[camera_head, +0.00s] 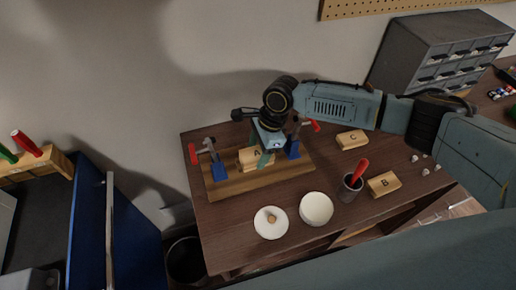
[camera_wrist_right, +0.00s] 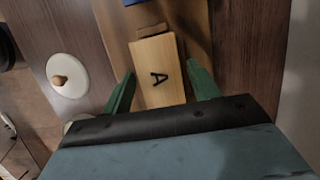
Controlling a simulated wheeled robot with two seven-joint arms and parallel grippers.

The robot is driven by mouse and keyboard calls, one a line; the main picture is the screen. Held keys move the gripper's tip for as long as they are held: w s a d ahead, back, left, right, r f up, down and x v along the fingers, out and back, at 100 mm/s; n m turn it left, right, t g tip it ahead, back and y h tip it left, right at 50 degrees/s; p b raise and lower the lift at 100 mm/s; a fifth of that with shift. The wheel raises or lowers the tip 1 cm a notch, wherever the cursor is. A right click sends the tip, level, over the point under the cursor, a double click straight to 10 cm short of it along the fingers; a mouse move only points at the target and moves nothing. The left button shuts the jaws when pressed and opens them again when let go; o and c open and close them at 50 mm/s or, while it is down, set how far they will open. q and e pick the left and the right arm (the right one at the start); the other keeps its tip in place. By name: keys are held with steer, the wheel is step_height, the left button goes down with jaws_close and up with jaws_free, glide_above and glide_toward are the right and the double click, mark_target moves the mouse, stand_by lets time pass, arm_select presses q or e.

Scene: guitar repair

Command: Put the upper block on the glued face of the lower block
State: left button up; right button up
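A pale wooden block marked A (camera_head: 250,157) lies on the long wooden board (camera_head: 230,185) between two blue clamps. My right gripper (camera_head: 266,160) is down over block A and hides part of it. In the right wrist view, its green fingers stand open on both sides of block A (camera_wrist_right: 158,70), with a narrow gap at the right finger; contact at the left one is unclear. A darker brown piece (camera_wrist_right: 152,32) shows past one end of A; whether A rests on it I cannot tell. Blocks B (camera_head: 383,184) and C (camera_head: 352,139) lie on the table. My left gripper is out of view.
Blue clamps (camera_head: 217,170) with red handles stand on the board. A white bowl (camera_head: 316,208), a knobbed white lid (camera_head: 271,223) and a dark cup (camera_head: 349,190) with a red-handled tool stand in front. A grey drawer cabinet (camera_head: 440,55) stands at the back right.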

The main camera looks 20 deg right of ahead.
steer(key=shift+o, duration=0.4)
steer(key=v, duration=1.2)
steer(key=shift+r+p, duration=0.15)
steer(key=shift+p, duration=0.25)
